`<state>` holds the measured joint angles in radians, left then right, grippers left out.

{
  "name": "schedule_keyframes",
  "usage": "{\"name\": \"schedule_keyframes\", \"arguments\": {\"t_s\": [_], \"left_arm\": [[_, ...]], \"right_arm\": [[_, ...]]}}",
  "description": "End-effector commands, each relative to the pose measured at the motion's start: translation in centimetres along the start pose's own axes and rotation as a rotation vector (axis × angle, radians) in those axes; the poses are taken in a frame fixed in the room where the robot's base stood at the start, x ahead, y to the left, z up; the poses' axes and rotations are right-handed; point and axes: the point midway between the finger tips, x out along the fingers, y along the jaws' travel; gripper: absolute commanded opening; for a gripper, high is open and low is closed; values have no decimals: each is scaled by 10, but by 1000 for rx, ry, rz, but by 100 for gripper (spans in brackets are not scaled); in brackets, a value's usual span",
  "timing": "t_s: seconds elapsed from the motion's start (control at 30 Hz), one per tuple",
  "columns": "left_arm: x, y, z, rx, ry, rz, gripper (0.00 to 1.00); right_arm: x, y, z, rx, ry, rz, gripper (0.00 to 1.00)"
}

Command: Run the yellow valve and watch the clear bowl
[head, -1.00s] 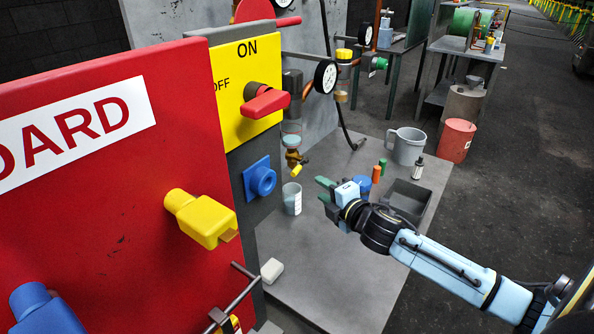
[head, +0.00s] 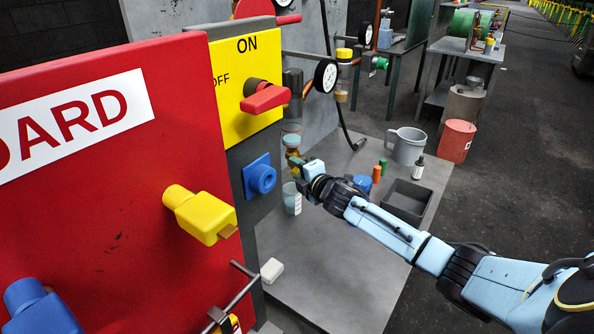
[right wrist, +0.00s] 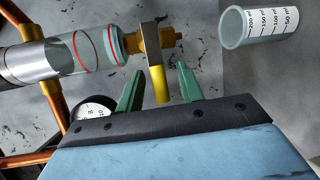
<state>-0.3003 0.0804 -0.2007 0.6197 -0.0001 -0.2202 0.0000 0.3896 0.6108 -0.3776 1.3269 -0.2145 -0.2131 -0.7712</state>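The clear bowl (right wrist: 88,50) lies sideways in the right wrist view, with two red rings and a pale teal end collar. Its contents are hard to make out. A brass drain fitting (right wrist: 155,40) joins that collar and carries a yellow valve handle (right wrist: 160,86). My right gripper (right wrist: 160,72) is open, with one green finger on each side of the handle and gaps visible. In the head view, the clear bowl (head: 291,127) hangs above my right gripper (head: 299,167), which hides the yellow handle. My left gripper is not in view.
A graduated beaker (head: 292,199) stands on the grey bench (head: 315,270) below the fitting; it also shows in the wrist view (right wrist: 258,28). A red panel with a big yellow knob (head: 205,215) and a blue knob (head: 262,179) stand left. A grey tray (head: 408,202) lies right.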

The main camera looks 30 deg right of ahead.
Motion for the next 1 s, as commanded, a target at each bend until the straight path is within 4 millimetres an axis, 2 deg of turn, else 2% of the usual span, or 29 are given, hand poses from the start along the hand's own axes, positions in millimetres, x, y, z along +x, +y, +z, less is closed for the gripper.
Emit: {"name": "schedule_keyframes", "arguments": {"t_s": [0.13, 0.4, 0.47, 0.7, 1.0], "left_arm": [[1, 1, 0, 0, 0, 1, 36], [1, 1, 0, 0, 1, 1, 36], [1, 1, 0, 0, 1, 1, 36], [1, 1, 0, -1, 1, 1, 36], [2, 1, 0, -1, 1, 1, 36]], "right_arm": [[6, 0, 0, 0, 0, 0, 37], [7, 0, 0, 0, 0, 0, 37], [7, 0, 0, 0, 0, 0, 32], [7, 0, 0, 0, 0, -1, 0], [8, -1, -1, -3, 0, 0, 0]]}}
